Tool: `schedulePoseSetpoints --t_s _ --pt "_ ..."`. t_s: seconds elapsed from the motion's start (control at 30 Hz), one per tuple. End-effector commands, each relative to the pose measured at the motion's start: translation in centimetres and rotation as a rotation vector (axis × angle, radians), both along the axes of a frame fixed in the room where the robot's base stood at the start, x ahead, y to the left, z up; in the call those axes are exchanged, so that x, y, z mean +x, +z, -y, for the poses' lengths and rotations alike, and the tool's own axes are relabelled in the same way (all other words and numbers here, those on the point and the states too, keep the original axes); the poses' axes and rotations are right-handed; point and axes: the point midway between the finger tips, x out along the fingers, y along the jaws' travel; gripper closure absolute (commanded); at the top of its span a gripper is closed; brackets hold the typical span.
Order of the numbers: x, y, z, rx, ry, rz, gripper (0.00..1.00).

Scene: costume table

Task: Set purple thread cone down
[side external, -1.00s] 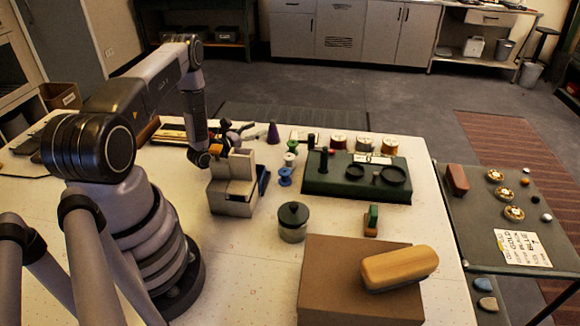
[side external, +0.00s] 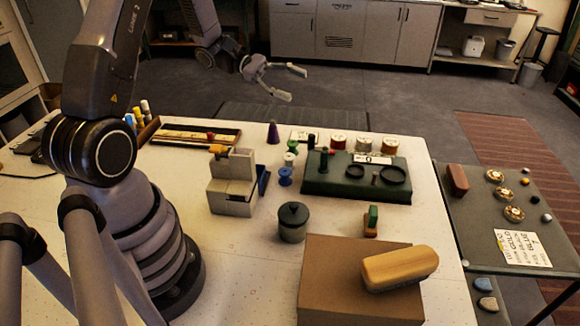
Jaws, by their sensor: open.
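The purple thread cone (side external: 273,133) stands upright on the white table (side external: 330,226) near its far edge. It is next to a green spool (side external: 292,146), with a white spool (side external: 290,159) and a blue spool (side external: 285,176) nearer. My gripper (side external: 298,84) is raised above and beyond the cone, well apart from it. Its two fingers are spread open to the right, with nothing between them.
A dark green block with round recesses (side external: 330,185) lies right of the cone. Several thread reels (side external: 338,142) stand behind it. A grey stepped block (side external: 233,185), a lidded pot (side external: 293,222) and a brown box with a brush (side external: 335,280) are nearer.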

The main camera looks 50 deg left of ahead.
Motion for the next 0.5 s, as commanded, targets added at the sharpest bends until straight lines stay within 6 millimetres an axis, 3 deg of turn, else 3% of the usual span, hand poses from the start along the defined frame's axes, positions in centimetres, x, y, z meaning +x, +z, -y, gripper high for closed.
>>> schedulePoseSetpoints --t_s 0.03,0.1,0.2,0.33,0.5 --pt "-1.8 2.0 2.4 0.106 -0.121 0.035 0.47" --pt "-4.8 3.6 4.9 0.261 -0.279 0.073 0.47" --pt "-9.1 5.2 7.1 0.502 -0.481 0.149 0.47" --pt "-14.3 6.5 7.8 0.836 -0.689 0.281 0.47" --pt "-18.8 8.2 6.1 1.277 -0.853 0.505 0.47"
